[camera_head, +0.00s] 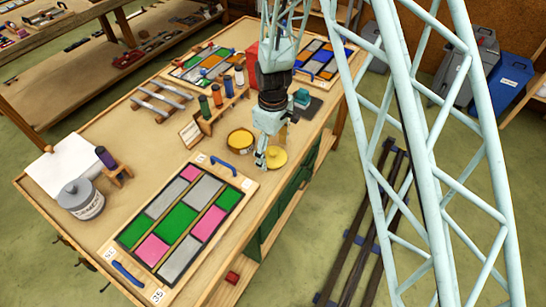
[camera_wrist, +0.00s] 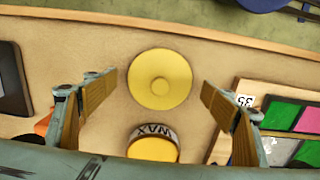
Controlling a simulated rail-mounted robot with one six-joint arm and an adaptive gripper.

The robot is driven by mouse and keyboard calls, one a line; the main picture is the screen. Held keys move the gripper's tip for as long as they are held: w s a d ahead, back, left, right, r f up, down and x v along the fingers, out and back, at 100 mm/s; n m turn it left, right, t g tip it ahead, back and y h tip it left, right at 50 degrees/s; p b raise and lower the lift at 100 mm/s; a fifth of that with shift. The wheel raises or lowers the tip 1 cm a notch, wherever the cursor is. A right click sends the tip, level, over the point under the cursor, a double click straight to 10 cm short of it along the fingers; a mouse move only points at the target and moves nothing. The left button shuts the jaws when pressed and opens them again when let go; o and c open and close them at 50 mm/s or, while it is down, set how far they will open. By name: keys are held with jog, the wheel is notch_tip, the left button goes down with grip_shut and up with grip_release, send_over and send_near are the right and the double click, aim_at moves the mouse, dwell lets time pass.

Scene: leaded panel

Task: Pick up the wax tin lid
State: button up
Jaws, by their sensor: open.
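The wax tin lid (camera_wrist: 160,79) is a yellow disc with a small raised knob, lying flat on the bench. In the head view the lid (camera_head: 278,158) is partly hidden by my gripper (camera_head: 267,160), which is over its left side. In the wrist view my gripper (camera_wrist: 158,100) is open, with one finger on each side of the lid and clear space between. Nothing is held. The open wax tin (camera_wrist: 154,144), with yellow wax and a WAX label, stands right beside the lid. The tin (camera_head: 240,141) also shows in the head view.
The leaded panel (camera_head: 158,207) with pink, green and grey panes lies to the left of the lid in the head view. A rack of bottles (camera_head: 221,112) stands behind the tin. A dark pad (camera_wrist: 12,80) is at the wrist view's left edge. The bench edge (camera_wrist: 220,38) is close to the lid.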

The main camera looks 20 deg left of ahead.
jog(key=shift+f, duration=0.1)
jog(key=shift+c, duration=0.8)
jog(key=c, duration=1)
jog(key=shift+s, duration=0.1)
jog(key=shift+c, duration=0.6)
jog(key=shift+f, duration=0.1)
jog(key=shift+c, duration=0.2)
